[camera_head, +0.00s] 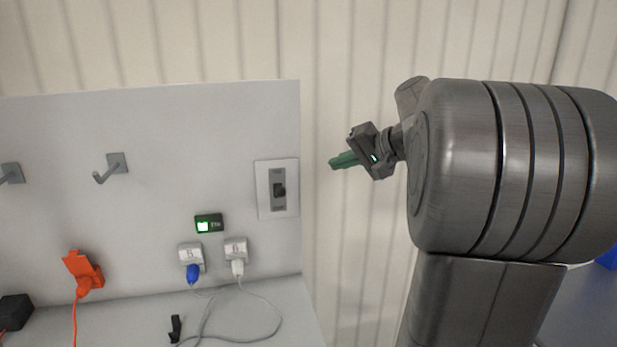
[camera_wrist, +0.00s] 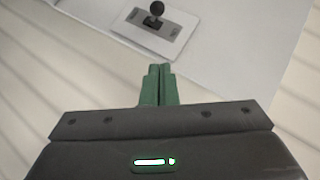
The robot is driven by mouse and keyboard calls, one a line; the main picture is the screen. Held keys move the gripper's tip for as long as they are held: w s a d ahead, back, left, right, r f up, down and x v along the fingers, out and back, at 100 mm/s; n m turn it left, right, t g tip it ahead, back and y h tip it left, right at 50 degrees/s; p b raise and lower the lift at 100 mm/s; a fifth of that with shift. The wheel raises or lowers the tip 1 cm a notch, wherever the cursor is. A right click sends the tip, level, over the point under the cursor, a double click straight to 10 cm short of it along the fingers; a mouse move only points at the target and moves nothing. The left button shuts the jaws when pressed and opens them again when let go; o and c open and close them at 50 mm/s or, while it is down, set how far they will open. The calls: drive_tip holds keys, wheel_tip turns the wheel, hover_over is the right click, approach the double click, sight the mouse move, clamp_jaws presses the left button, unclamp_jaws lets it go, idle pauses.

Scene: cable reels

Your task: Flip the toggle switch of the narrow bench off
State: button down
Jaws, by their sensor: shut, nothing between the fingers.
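The toggle switch (camera_head: 279,190) sits on a grey and white plate (camera_head: 263,205) at the right end of the upright grey panel. Its dark lever also shows at the top of the wrist view (camera_wrist: 154,14). My gripper (camera_head: 333,163) is to the right of the panel's edge in the head view, with its green fingers pointing left. In the wrist view the fingers (camera_wrist: 158,70) are together with nothing between them, apart from the switch. I cannot tell from the lever which position is off.
A small display (camera_head: 209,223) glows green on the panel. Below it are two white sockets with a blue plug (camera_head: 193,272) and a white plug (camera_head: 237,267). An orange plug (camera_head: 84,272) is at left. Hooks (camera_head: 112,167) stick out. Cables lie on the bench top (camera_head: 290,325).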

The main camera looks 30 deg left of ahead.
sight(281, 192)
drive_tip(key=s+f+p+x, duration=0.1)
drive_tip(key=s+p+x, duration=0.1)
drive_tip(key=x, duration=1)
drive_tip(key=shift+s+a+f+p, duration=0.15)
drive_tip(key=shift+s+a+p, duration=0.05)
drive_tip(key=shift+s+p, duration=0.2)
drive_tip(key=shift+f, duration=0.1)
drive_tip(key=shift+d+f+b, duration=0.1)
drive_tip(key=shift+b, duration=1)
drive_tip(key=shift+s+d+f+n+t+y+b, duration=0.15)
drive_tip(key=shift+f+n+t+y+b, duration=0.2)
drive_tip(key=shift+b, duration=1.75)
drive_tip(key=shift+s+d+f+n+t+y+b, duration=0.15)
drive_tip(key=shift+f+y+b, duration=0.25)
drive_tip(key=shift+b, duration=1.7)
